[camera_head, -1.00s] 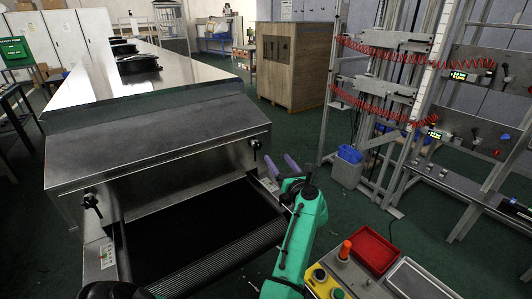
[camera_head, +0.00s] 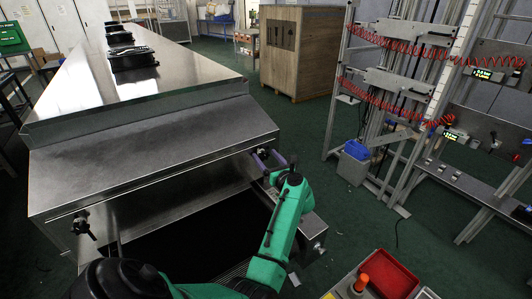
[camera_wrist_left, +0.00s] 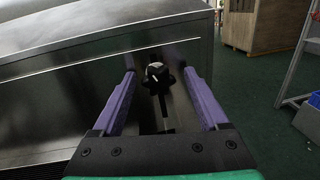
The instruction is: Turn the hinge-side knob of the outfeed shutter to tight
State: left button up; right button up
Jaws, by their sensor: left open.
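The outfeed shutter (camera_head: 165,205) is the steel front panel under the dryer's sloped hood. A black knob (camera_head: 264,152) is at its right end and another black knob (camera_head: 82,224) is at its left end. I cannot tell which is on the hinge side. My left gripper (camera_head: 269,160) is open at the right knob, its purple fingers pointing at the panel. My right gripper is not in view.
The dark conveyor opening (camera_head: 195,240) lies below the shutter, with a metal side rail (camera_head: 312,232) at its right. A red tray (camera_head: 388,276) and an orange-topped button (camera_head: 361,283) are at the bottom right. Green floor is clear toward the wooden crate (camera_head: 296,50).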

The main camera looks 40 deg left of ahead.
pick_arm(q)
jog(key=shift+s+d+r, duration=0.1)
jog(key=c, duration=0.4)
grip_shut()
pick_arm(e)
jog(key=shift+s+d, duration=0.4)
pick_arm(q)
jog(key=shift+r, duration=0.1)
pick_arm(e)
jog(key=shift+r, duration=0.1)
